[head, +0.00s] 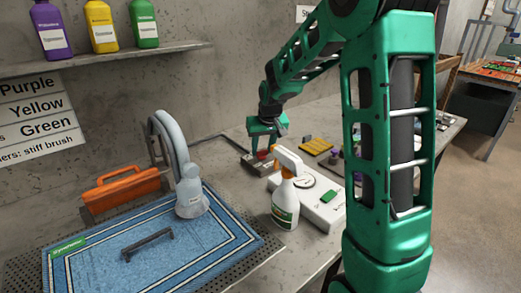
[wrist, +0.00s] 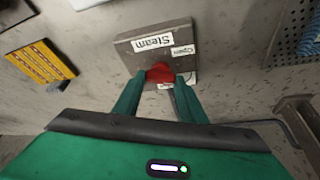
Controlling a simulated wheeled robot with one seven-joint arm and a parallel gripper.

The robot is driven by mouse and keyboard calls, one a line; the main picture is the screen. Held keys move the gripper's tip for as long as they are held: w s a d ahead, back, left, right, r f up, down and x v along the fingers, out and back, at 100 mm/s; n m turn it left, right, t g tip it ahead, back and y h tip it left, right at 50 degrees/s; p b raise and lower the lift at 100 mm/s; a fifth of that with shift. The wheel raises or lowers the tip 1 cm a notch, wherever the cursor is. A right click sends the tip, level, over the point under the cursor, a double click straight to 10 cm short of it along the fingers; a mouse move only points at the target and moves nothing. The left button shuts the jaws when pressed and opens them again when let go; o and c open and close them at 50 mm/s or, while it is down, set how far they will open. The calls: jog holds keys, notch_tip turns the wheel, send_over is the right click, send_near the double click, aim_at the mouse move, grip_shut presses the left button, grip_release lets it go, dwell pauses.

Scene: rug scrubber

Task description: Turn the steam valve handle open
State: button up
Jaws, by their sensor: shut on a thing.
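The steam valve is a grey box (wrist: 125,48) with "Steam" and "Open" labels in the wrist view. Its red handle (wrist: 160,73) sits at the near edge of the box, between my fingertips. My gripper (wrist: 159,80) is shut on the red handle, with a green finger on each side. In the head view, my gripper (head: 264,147) reaches down to the grey box (head: 254,165) on the bench, and a bit of the red handle (head: 262,155) shows. The handle's lower part is hidden by the fingers.
A white spray bottle (head: 285,196) and a white device (head: 322,208) stand close in front of the valve. A yellow block (head: 318,146) lies to its right.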

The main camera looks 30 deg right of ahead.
jog(key=shift+w+d+r+n+y, duration=0.1)
jog(key=shift+n+y, duration=0.35)
jog(key=shift+n, duration=0.7)
jog(key=shift+w+d+r+n+y, duration=0.1)
jog(key=shift+n+y, duration=0.35)
jog(key=shift+n, duration=0.7)
jog(key=o, duration=1.1)
jog(key=shift+s+f, duration=0.1)
jog(key=shift+f, duration=0.05)
jog(key=shift+c, duration=0.2)
jog(key=v, duration=1)
jog(key=shift+d+r, duration=0.15)
jog(key=shift+r, duration=0.2)
jog(key=shift+s, duration=0.25)
